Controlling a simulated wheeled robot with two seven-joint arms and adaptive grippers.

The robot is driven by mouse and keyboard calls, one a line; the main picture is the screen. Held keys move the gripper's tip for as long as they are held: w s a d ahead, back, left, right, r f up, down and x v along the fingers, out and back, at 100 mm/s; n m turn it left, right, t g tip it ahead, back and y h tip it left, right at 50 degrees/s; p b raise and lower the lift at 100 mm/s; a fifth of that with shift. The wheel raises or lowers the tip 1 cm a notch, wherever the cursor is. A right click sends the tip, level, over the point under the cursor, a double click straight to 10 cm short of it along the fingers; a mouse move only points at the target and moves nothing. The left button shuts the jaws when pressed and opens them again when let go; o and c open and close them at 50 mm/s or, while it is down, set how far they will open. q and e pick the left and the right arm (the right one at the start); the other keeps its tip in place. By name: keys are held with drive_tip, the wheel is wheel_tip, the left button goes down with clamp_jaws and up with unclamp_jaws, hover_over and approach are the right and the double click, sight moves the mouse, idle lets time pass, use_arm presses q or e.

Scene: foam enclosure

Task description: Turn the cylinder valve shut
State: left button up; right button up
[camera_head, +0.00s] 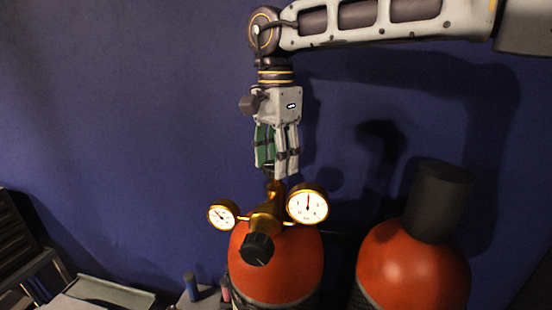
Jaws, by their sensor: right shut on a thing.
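An orange cylinder (275,268) stands at lower centre with a brass regulator (266,217) on top. The regulator has two white dial gauges and a black knob (257,249) facing me. My right gripper (278,166) points down from above, directly over the brass cylinder valve (275,187) behind the regulator. Its fingers are shut on the valve's top, which they largely hide. My left gripper is not in view.
A second orange cylinder (413,264) with a dark cap (438,200) stands close on the right. A blue wall (130,120) is behind. A tray (115,293) and small bottles (191,287) sit at lower left.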

drive_tip(key=shift+m+b, duration=0.6)
drive_tip(key=shift+m, duration=2.3)
drive_tip(key=m+b, duration=0.1)
drive_tip(key=m, duration=0.4)
drive_tip(key=shift+b, duration=0.3)
drive_tip(key=m+b, duration=0.1)
drive_tip(key=m, duration=0.5)
drive_tip(key=shift+m+b, duration=0.6)
drive_tip(key=shift+m, duration=2.1)
drive_tip(key=o, duration=1)
